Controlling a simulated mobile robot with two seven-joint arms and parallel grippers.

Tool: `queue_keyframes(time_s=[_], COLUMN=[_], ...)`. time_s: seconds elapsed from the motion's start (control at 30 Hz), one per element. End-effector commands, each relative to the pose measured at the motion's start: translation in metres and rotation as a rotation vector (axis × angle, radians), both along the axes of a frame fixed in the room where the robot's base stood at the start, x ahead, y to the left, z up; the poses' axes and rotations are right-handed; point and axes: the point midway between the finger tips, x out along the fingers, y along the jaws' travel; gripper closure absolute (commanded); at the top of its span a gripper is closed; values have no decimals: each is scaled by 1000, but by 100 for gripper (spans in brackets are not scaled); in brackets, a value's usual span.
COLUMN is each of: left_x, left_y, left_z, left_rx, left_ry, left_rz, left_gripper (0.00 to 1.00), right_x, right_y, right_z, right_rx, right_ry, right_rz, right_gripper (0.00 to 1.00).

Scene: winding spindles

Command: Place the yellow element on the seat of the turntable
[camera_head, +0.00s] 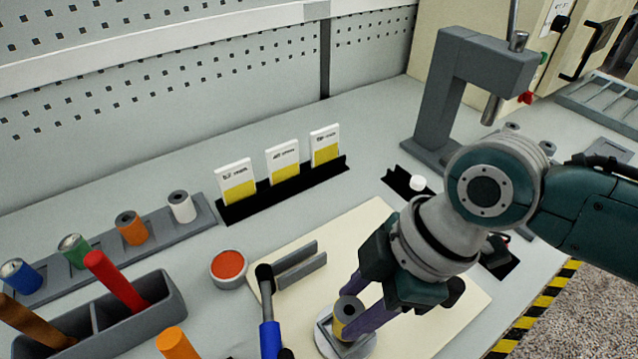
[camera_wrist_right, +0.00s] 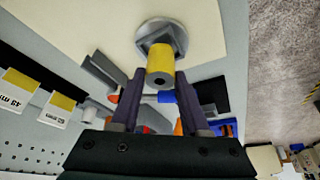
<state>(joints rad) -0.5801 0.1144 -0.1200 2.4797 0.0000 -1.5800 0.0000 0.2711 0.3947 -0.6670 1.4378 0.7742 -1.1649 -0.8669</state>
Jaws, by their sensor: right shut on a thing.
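The yellow element (camera_head: 347,312) is a short cylinder with a grey top and a dark centre hole. It stands roughly upright between the fingertips of my right gripper (camera_head: 360,311), which is shut on it. The round grey turntable (camera_head: 367,348) is directly below, at the bottom of the head view. In the right wrist view the yellow element (camera_wrist_right: 161,64) is between the tips of my right gripper (camera_wrist_right: 160,75), in front of the turntable's angular seat (camera_wrist_right: 157,43). The element hides part of the seat, so I cannot tell whether it touches it. My left gripper is not in view.
A cream board (camera_head: 470,290) lies under the turntable. A grey slotted block (camera_head: 300,266), a red-filled dish (camera_head: 229,267) and a blue-handled tool (camera_head: 270,335) are to the left. A grey rack (camera_head: 100,247) holds several spools. A grey press (camera_head: 440,100) stands behind my right arm.

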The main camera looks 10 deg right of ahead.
Motion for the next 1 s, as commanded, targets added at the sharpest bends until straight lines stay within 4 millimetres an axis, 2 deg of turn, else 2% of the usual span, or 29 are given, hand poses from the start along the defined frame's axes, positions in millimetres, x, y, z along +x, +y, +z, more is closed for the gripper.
queue_keyframes(time_s=[0.03,0.1,0.47,0.5,0.73,1.0], left_x=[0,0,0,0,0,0], left_y=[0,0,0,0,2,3], left_z=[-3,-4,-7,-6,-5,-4], left_rx=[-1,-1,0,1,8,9], left_ry=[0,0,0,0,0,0], left_rz=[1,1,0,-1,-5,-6], left_gripper=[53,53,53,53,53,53], right_x=[0,0,0,0,0,0], right_y=[1,0,0,0,0,0], right_z=[-8,-12,-16,-15,-15,-13], right_rx=[1,0,0,0,0,0], right_ry=[1,0,-1,-1,-1,-1], right_rz=[-1,0,1,1,0,0], right_gripper=[100,100,100,51,25,25])
